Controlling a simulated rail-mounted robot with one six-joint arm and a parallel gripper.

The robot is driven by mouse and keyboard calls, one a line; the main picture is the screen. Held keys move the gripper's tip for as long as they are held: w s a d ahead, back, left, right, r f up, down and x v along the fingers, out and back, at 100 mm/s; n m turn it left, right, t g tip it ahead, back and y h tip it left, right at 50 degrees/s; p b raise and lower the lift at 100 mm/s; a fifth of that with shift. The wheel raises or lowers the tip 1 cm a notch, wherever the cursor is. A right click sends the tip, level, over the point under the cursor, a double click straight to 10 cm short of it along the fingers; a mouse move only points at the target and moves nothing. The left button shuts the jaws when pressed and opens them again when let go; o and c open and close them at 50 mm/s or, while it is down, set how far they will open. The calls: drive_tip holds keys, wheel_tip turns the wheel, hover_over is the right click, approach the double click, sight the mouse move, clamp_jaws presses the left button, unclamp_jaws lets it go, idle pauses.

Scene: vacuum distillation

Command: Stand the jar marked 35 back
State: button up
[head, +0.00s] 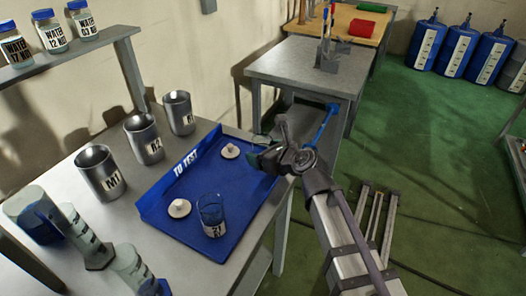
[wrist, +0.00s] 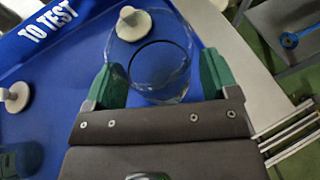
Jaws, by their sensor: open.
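My gripper (head: 266,158) is at the right far corner of the blue TO TEST tray (head: 160,212). In the wrist view its two green fingers (wrist: 160,78) are apart, one on each side of a clear glass jar (wrist: 158,50). I cannot tell whether they touch it. In the head view this jar is mostly hidden behind my gripper, and its marking does not show. Another clear jar (head: 211,208) stands upright in the tray's near part. Its white label is too small to read surely. I cannot tell which jar is marked 35.
Two white lids (head: 179,208) (head: 230,151) lie in the tray. Steel beakers (head: 101,172) stand left of it, with grey-green holders (head: 70,235) nearer. WATER jars (head: 52,32) stand on a shelf. A grey table (head: 300,68) is beyond, with a gap between.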

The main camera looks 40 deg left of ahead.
drive_tip(key=p+v, duration=0.4)
drive_tip(key=v, duration=0.7)
drive_tip(key=shift+d, duration=0.25)
drive_tip(key=shift+s, duration=0.1)
drive_tip(key=w+d+f+n+h, duration=0.25)
drive_tip(key=d+n, duration=0.25)
drive_tip(key=d, duration=0.4)
drive_tip(key=w+d+f+n+h, duration=0.1)
drive_tip(key=d+f+n+h, duration=0.3)
drive_tip(key=d, duration=0.6)
drive_tip(key=w+d+f+n+h, duration=0.25)
drive_tip(key=d+n, duration=0.35)
drive_tip(key=d, duration=0.3)
drive_tip(key=s+d+f+n+g+h, duration=0.1)
drive_tip(key=s+d+n+g+h, duration=0.15)
drive_tip(key=d, duration=0.45)
drive_tip(key=s+d+f+n+g+h, duration=0.1)
drive_tip(key=s+d+n+h, duration=0.15)
drive_tip(key=d, duration=0.55)
wheel_tip(320, 180, up, 7)
drive_tip(key=y+p, duration=0.1)
drive_tip(key=p, duration=0.5)
drive_tip(key=shift+w+a+n+p, duration=0.25)
drive_tip(key=shift+n+p, duration=0.05)
drive_tip(key=shift+n, duration=0.1)
